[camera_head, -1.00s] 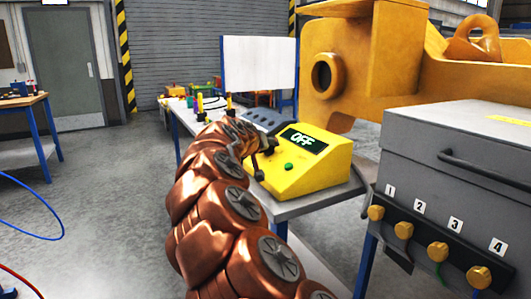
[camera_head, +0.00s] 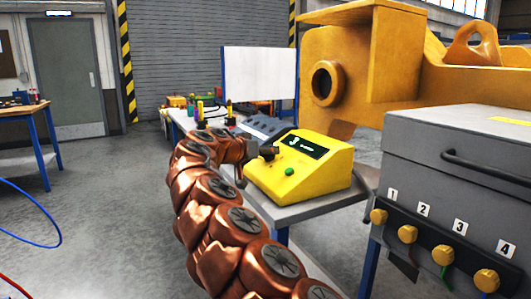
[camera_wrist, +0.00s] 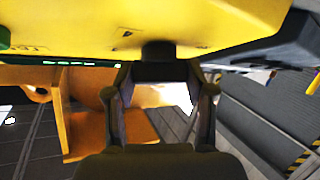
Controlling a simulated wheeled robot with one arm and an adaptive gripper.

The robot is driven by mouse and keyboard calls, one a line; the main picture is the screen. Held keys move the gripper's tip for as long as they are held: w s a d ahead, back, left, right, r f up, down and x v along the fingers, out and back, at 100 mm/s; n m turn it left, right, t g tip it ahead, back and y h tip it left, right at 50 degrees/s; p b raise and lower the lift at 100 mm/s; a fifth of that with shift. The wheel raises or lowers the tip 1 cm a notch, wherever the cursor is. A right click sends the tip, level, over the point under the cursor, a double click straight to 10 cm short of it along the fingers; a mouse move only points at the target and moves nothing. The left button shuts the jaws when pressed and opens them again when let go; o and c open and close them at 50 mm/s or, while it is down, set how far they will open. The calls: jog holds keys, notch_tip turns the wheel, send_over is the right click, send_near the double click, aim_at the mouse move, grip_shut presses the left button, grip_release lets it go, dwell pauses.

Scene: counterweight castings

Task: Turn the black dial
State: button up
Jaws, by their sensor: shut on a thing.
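The yellow box (camera_head: 310,181) stands on the table and has a dark display (camera_head: 303,144) with a pale character and small unreadable text. A green button (camera_head: 289,171) is on its front. The black dial (camera_wrist: 158,50) shows in the wrist view on the yellow face, between the fingers of my gripper (camera_wrist: 160,76). My gripper is shut on the dial. In the head view my gripper (camera_head: 262,154) is at the left part of the box front, and it mostly hides the dial.
A grey case (camera_head: 470,155) with several numbered yellow knobs stands close on the right. A large yellow casting (camera_head: 390,70) is behind it. A grey device (camera_head: 262,128) and coloured items are farther along the table.

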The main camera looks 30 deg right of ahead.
dwell(0.4)
jog(key=o, duration=1.2)
jog(key=shift+c, duration=0.2)
jog(key=shift+a, duration=0.1)
jog(key=v, duration=1.2)
jog(key=shift+w, duration=0.1)
